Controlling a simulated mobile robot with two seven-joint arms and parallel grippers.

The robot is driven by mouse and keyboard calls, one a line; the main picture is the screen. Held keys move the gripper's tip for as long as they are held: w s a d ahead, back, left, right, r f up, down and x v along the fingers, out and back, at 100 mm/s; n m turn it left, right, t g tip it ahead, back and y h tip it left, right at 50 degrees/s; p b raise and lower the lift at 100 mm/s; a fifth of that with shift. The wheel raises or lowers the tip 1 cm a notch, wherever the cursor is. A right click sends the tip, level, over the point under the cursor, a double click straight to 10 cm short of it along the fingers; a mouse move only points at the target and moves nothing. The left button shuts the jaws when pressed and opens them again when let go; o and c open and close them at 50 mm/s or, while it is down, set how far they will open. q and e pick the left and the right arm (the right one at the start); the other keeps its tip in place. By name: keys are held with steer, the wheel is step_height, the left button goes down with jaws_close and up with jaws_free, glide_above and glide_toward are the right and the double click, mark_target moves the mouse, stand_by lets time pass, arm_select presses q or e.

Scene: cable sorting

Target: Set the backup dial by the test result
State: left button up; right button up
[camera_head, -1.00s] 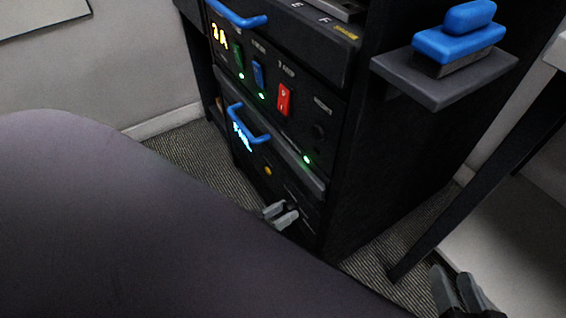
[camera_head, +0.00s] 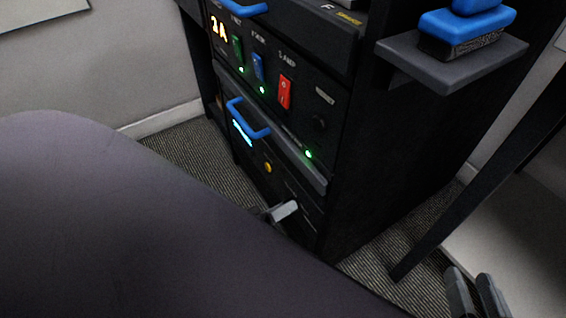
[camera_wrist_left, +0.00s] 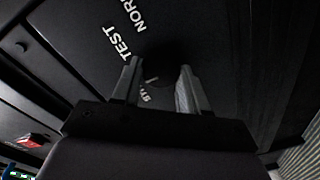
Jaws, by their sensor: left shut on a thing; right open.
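My left gripper (camera_head: 283,211) is at the lower unit's front panel, low on the black rack. In the left wrist view its fingers (camera_wrist_left: 158,92) are shut on a dark round dial (camera_wrist_left: 168,62), whose outline is hard to make out. White labels beside the dial read TEST and what looks like NORM; a third, partly hidden label sits between the fingers. The lower unit's cyan display (camera_head: 242,132) is lit, but its text is too small to read. An amber round button or lamp (camera_head: 268,168) is below it. My right gripper (camera_head: 478,295) is open and empty at the bottom right.
The upper unit has an amber 2A display (camera_head: 218,28), green (camera_head: 238,49), blue (camera_head: 259,66) and red (camera_head: 284,92) switches, and green lamps. Blue handles (camera_head: 248,120) protrude. A side shelf (camera_head: 445,66) holds a blue-topped block (camera_head: 466,22). A dark slanted leg (camera_head: 455,205) stands right.

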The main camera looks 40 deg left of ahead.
arm_select(q)
steer(key=shift+s+f, duration=0.1)
arm_select(e)
steer(key=shift+s+f, duration=0.1)
steer(key=shift+f, duration=0.05)
stand_by(0.3)
arm_select(q)
steer(key=o, duration=1)
steer(key=shift+o, duration=0.2)
steer(key=shift+s, duration=0.1)
arm_select(e)
steer(key=shift+s, duration=0.1)
